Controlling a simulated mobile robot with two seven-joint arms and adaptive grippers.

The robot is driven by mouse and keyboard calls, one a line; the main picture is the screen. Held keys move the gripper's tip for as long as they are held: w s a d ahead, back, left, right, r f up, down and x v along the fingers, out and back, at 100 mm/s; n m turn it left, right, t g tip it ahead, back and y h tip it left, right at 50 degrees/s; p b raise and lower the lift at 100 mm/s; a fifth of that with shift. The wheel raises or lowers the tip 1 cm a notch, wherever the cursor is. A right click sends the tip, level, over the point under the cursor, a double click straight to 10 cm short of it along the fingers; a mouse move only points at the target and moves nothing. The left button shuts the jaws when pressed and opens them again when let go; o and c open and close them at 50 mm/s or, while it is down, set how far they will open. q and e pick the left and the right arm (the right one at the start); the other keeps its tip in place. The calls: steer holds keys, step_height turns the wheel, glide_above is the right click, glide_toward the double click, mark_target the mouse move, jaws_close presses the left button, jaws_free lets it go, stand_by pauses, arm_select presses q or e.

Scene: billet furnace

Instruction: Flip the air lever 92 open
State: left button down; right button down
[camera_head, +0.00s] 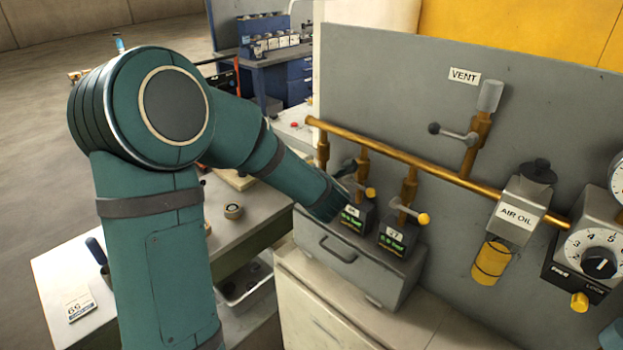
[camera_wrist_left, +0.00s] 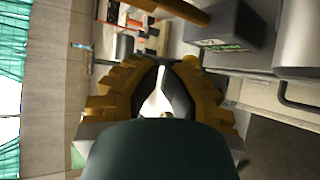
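Two small dark valve boxes stand on a grey drawer unit below a brass pipe. The left box (camera_head: 356,217) has a label I cannot read for certain, and its lever ends in a yellow knob (camera_head: 370,193). The right box (camera_head: 398,237) has a similar lever with a yellow knob (camera_head: 423,219). I cannot tell which is 92. My left gripper (camera_head: 346,170) is beside the left box's lever, mostly hidden by my wrist. In the left wrist view its fingers (camera_wrist_left: 166,66) come together at the tips with nothing clearly held; a dark box (camera_wrist_left: 225,28) is just beyond, upper right. My right gripper is out of view.
A grey panel (camera_head: 455,120) stands behind the brass pipe (camera_head: 400,155). A VENT lever (camera_head: 452,133) is above the pipe. The AIR OIL unit (camera_head: 519,212) and a dial box (camera_head: 590,255) are to the right. A drawer handle (camera_head: 337,250) juts out below the boxes.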

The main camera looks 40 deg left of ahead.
arm_select(q)
steer(key=shift+a+f+b, duration=0.1)
steer(key=shift+a+b, duration=0.1)
steer(key=shift+b, duration=0.1)
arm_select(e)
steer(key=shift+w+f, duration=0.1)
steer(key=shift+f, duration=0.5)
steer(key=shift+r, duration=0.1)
arm_select(q)
steer(key=shift+r+p, duration=0.55)
steer(key=shift+r, duration=0.25)
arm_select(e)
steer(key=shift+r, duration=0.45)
